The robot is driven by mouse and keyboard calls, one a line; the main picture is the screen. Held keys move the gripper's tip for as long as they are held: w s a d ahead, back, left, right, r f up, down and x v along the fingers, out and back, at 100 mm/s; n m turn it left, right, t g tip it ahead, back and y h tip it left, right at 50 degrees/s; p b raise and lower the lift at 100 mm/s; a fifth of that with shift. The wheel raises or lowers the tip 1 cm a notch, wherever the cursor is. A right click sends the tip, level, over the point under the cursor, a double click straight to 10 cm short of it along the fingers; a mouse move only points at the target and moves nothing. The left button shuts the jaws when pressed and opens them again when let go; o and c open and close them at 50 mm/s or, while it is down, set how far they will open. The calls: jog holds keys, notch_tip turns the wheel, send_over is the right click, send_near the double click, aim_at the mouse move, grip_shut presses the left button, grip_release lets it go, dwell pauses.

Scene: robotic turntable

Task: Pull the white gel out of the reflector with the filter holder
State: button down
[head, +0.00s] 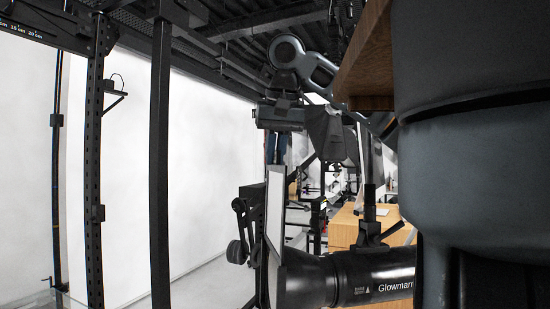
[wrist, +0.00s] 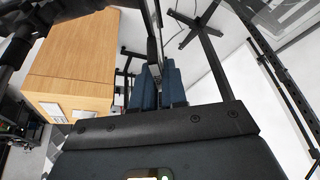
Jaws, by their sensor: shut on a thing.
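The white gel (head: 276,205) shows as a tall, narrow, nearly edge-on panel in the head view, with a dark frame edge. It stands upright at the left, front end of the black reflector (head: 305,280) of a lamp marked "Glowmann". I cannot tell how far its lower part sits in the reflector. My gripper (head: 277,152) points down at the panel's top. In the wrist view its blue fingers (wrist: 159,88) are shut on a thin dark upright piece (wrist: 152,50), which looks like the filter holder's edge. The gel's face is hidden there.
Dark upright posts (head: 160,150) and a white wall (head: 210,150) stand at left. A black stand (head: 240,225) is close beside the panel. A wooden desk (wrist: 85,50) lies left in the wrist view. My own arm blocks the right of the head view.

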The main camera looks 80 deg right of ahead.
jog(key=shift+r, duration=1.7)
